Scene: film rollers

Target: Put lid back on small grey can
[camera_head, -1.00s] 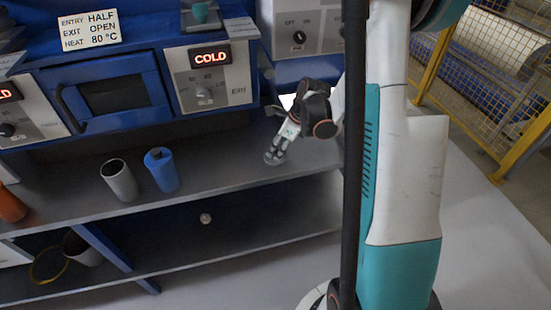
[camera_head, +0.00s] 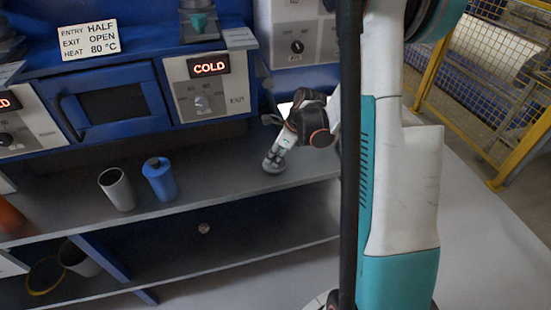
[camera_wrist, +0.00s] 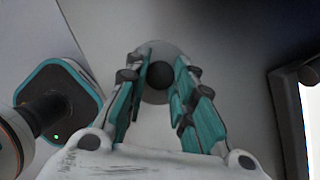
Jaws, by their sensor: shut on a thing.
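The small grey can (camera_head: 117,191) stands upright on the grey shelf at the left in the head view, its open top showing. My gripper (camera_head: 276,158) is low over the right part of the same shelf, well to the right of the can. In the wrist view its fingers (camera_wrist: 160,80) are closed around the dark knob of a round grey lid (camera_wrist: 162,48). The lid also shows as a small disc under the fingertips in the head view (camera_head: 273,168). I cannot tell whether the lid touches the shelf.
A blue can (camera_head: 160,181) with a lid stands just right of the grey can. An orange cylinder (camera_head: 10,218) is at the far left. The blue oven front (camera_head: 115,105) rises behind the shelf (camera_head: 220,172). The shelf between the blue can and my gripper is clear.

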